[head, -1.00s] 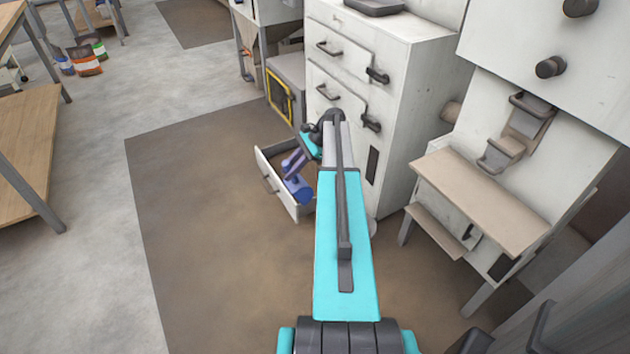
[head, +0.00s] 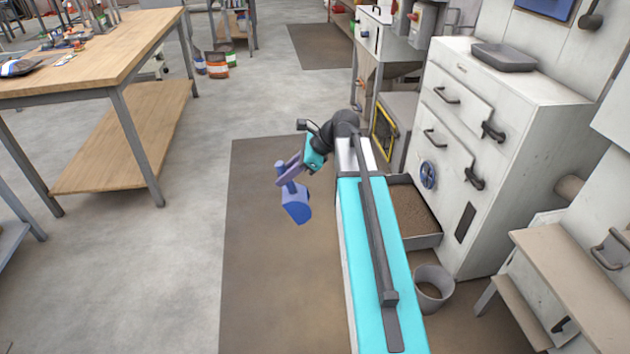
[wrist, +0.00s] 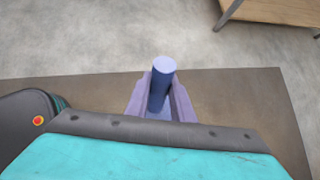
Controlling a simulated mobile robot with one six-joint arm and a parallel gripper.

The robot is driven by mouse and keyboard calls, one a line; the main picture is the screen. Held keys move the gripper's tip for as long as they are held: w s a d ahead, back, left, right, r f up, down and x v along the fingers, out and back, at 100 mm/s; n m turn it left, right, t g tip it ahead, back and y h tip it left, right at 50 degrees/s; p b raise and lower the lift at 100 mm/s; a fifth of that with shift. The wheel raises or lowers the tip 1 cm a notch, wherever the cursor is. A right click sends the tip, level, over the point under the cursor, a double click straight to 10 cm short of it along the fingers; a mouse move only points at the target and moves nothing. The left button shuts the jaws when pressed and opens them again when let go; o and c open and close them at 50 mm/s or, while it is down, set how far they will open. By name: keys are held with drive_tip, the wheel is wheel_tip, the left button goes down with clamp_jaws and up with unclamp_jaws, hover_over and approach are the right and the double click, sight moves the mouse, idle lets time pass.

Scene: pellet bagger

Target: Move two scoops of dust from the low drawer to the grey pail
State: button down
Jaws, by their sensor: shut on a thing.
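My gripper (head: 290,177) is shut on the handle of a blue scoop (head: 297,207). It holds the scoop above the brown mat, left of the low drawer and apart from it. In the wrist view the scoop's handle (wrist: 159,92) stands between the two fingers; its bowl is hidden there. I cannot tell whether the scoop holds dust. The low drawer (head: 424,242) is pulled open and brown dust shows in it; my arm covers its left part. The grey pail (head: 447,296) stands on the floor in front of the drawer, right of my arm.
The white cabinet (head: 500,180) rises behind the drawer, with handles and a blue handwheel (head: 428,175). A bench with a wooden top (head: 575,270) stands at the right. A wooden table (head: 130,50) is at the left. The mat (head: 262,270) and floor around the scoop are clear.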

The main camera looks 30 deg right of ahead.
drive_tip(key=s+a+r, duration=0.2)
drive_tip(key=a+r, duration=0.4)
drive_tip(key=a, duration=0.6)
drive_tip(key=shift+r, duration=0.2)
